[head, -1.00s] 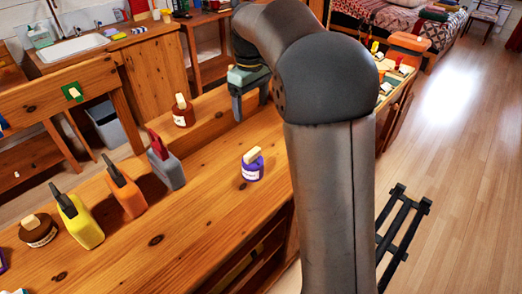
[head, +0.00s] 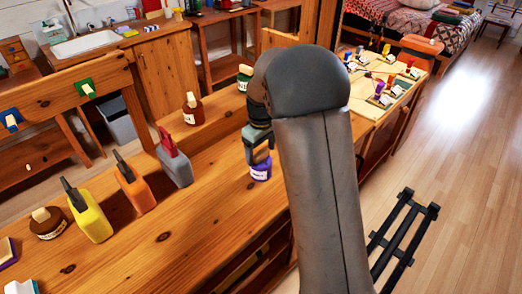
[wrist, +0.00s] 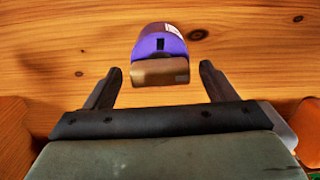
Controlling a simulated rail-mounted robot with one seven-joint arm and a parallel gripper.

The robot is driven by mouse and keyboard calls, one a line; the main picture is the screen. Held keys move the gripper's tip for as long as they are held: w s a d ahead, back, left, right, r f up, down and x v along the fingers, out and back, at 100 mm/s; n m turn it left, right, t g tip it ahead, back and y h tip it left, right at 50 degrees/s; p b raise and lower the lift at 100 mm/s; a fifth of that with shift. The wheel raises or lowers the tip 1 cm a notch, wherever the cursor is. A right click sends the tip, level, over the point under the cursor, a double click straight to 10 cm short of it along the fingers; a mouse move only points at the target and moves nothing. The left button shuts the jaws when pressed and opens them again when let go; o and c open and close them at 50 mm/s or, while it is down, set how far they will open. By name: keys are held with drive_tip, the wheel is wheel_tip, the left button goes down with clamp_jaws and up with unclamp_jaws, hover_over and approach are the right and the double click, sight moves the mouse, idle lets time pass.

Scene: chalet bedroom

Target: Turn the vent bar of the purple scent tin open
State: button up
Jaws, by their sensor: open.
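The purple scent tin (head: 261,173) stands on the wooden bench, partly hidden by my gripper in the head view. In the wrist view the tin (wrist: 158,43) shows its purple body, a pale label and a dark slot. Its tan vent bar (wrist: 160,72) lies crosswise at the near side of the tin. My gripper (head: 260,156) is just above the tin. In the wrist view my gripper (wrist: 160,75) is open, with one finger on each side of the bar and a visible gap to both.
A dark red tin (head: 193,110) and a green tin (head: 244,78) stand farther back. The bench front right of the bottles is clear.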

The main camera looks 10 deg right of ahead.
sight(261, 152)
drive_tip(key=shift+f, duration=0.15)
drive_tip(key=c, duration=1)
drive_tip(key=shift+m, duration=0.8)
drive_tip(key=o, duration=1)
wheel_tip(261, 152, up, 17)
drive_tip(key=shift+r, duration=0.2)
